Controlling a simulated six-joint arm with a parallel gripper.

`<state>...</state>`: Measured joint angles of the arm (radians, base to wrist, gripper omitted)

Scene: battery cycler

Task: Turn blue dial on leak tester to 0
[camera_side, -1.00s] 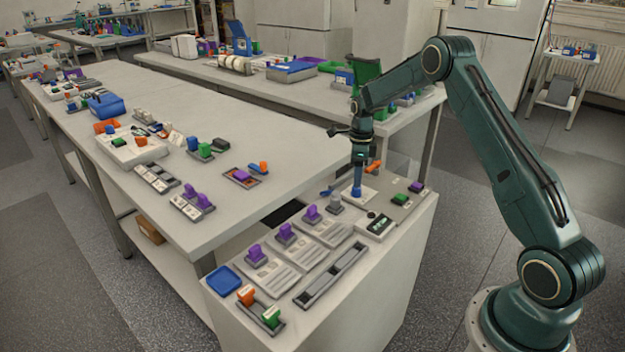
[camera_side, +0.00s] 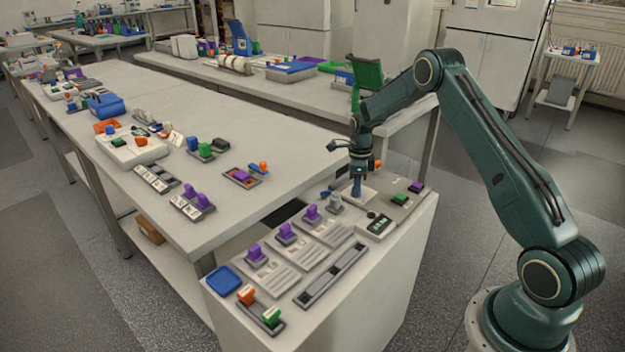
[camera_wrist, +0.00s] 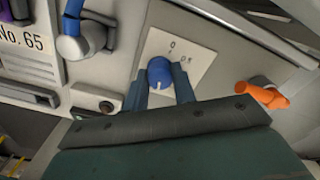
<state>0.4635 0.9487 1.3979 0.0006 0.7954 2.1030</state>
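The blue dial (camera_wrist: 160,73) sits on a white plate (camera_wrist: 192,50) of the leak tester. A "0" is printed above the dial in the wrist view, with more small print to its right. A small white mark shows on the lower part of the dial, on the side away from the "0". My gripper (camera_wrist: 160,80) has one finger on each side of the dial. The fingers look apart, with a slight gap to the dial; contact cannot be made out. In the side view my gripper (camera_side: 357,190) points down over the same plate, hiding most of the dial.
An orange handle (camera_wrist: 264,95) stands right of the plate in the wrist view. A grey-and-blue fitting (camera_wrist: 82,38) and a "No. 65" label (camera_wrist: 22,40) lie left. In the side view, green (camera_side: 399,198) and purple (camera_side: 416,187) pieces sit right of my gripper.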

